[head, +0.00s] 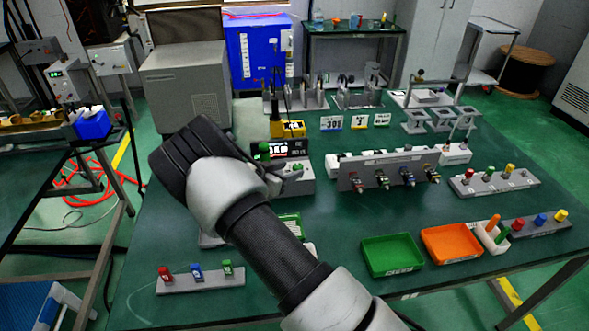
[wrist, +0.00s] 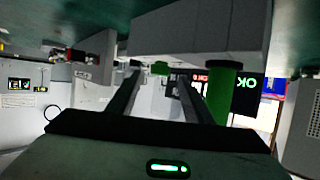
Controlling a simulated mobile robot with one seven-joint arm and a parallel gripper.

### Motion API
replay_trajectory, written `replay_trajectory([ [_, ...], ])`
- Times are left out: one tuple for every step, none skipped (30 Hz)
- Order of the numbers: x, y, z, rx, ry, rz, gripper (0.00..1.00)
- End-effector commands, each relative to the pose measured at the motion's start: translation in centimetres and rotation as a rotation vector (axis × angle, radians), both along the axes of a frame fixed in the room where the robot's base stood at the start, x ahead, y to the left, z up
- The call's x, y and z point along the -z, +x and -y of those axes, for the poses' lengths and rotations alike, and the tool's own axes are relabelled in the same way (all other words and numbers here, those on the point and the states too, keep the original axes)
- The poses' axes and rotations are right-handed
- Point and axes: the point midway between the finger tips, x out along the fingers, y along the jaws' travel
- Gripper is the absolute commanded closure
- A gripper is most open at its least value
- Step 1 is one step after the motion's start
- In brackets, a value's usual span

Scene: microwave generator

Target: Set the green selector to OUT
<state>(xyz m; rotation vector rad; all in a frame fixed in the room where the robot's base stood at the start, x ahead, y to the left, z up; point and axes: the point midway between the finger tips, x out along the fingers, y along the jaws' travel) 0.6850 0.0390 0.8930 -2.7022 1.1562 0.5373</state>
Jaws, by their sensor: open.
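A grey device box (head: 300,185) stands mid-table with a small dark display (head: 290,149) behind its top. A small green knob (head: 298,167), which looks like the selector, sits on the box. My gripper (head: 284,174) is close to it on the left and partly covers the box. In the wrist view, which looks upside down, my gripper (wrist: 160,75) is open and its two dark fingers point at the box. The green knob (wrist: 160,68) shows between the fingertips; contact cannot be told. The selector's markings are not legible.
A taller green cylinder (wrist: 220,95) stands close to the right finger in the wrist view, before a display (wrist: 248,84) reading OK. A grey panel (head: 385,172) with several coloured connectors stands to the right. Green (head: 392,255) and orange (head: 450,243) trays lie at the front.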

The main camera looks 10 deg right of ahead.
Motion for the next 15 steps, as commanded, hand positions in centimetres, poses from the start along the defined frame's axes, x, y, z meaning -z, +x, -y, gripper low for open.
replay_trajectory([
  [0.4,0.6,0.7,0.001,-0.002,0.0,0.54],
  [0.6,0.9,1.0,0.0,-0.003,0.0,0.54],
  [0.8,1.3,1.4,0.0,-0.001,0.0,0.54],
  [0.9,1.5,1.6,0.0,-0.001,0.0,0.54],
  [1.1,1.7,1.8,0.0,-0.001,0.0,0.54],
  [1.2,1.9,2.0,-0.001,-0.002,-0.001,0.54],
  [1.3,2.1,2.2,0.0,-0.001,0.0,0.54],
  [1.3,2.2,2.3,-0.001,-0.001,0.0,0.54],
  [1.4,2.4,2.4,-0.001,0.0,0.0,0.54],
  [1.4,2.4,2.5,-0.001,0.0,0.0,0.54],
  [1.5,2.5,2.6,-0.001,0.0,0.0,0.54],
  [1.5,2.5,2.6,-0.001,0.0,0.0,0.54],
  [1.5,2.5,2.6,-0.001,0.0,0.0,0.54],
  [1.5,2.5,2.6,-0.001,0.0,0.0,0.54],
  [1.5,2.5,2.6,-0.001,0.0,0.0,0.54],
])
